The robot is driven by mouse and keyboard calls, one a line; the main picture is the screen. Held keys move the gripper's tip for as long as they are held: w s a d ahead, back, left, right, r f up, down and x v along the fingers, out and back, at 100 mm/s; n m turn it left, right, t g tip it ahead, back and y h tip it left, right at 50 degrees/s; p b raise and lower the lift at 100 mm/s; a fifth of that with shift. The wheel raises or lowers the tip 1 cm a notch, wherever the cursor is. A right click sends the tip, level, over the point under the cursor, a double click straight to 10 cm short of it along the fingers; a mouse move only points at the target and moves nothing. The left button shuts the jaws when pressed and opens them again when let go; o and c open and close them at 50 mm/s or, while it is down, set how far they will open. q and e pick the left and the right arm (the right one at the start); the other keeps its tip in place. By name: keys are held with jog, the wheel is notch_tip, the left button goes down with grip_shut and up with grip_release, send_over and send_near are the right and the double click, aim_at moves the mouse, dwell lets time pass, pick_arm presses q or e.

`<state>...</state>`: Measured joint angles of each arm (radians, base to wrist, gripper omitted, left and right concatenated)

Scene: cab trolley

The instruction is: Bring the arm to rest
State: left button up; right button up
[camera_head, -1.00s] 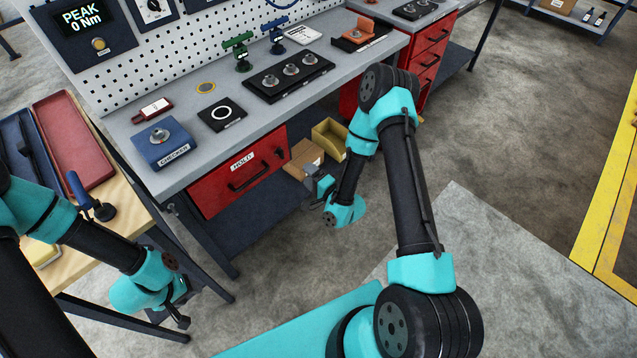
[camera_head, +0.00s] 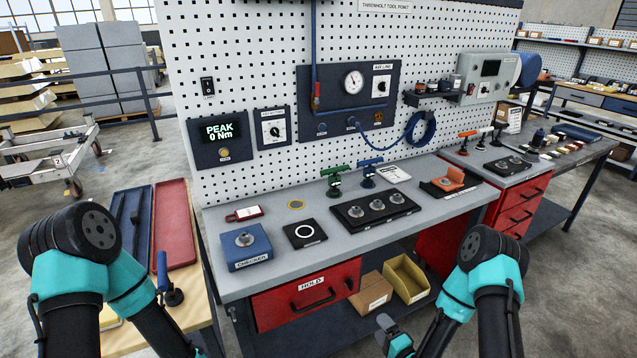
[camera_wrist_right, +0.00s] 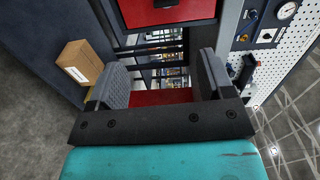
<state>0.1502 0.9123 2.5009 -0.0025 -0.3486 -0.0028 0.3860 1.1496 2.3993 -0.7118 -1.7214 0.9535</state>
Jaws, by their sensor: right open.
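My right arm, turquoise and black, stands at the lower right of the head view. Its gripper (camera_head: 387,328) hangs in front of the bench, just below the cardboard box, partly cut by the frame's bottom edge. In the right wrist view the two grey finger pads (camera_wrist_right: 163,80) are wide apart with nothing between them. My left arm (camera_head: 85,265) shows at the lower left of the head view; its gripper is out of frame.
The grey workbench (camera_head: 240,284) carries a blue checker block (camera_head: 246,247), a black pad (camera_head: 304,233) and a three-knob plate (camera_head: 375,208). Below it are a red drawer (camera_head: 305,298), a cardboard box (camera_head: 371,293) and a yellow bin (camera_head: 407,278). A wooden side table (camera_head: 135,340) stands left.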

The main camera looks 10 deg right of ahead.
jog(key=s+a+f+n+g+h, duration=0.1)
jog(key=s+n+g, duration=0.5)
jog(key=s+g, duration=0.1)
jog(key=s+a+f+n+g+h, duration=0.1)
jog(key=s+f+n+g, duration=0.1)
jog(key=s+n+g, duration=0.3)
jog(key=s+g, duration=0.3)
jog(key=s, duration=0.1)
jog(key=shift+a+f+n+g, duration=0.2)
jog(key=shift+a+n+g, duration=0.1)
jog(key=shift+a+n, duration=0.1)
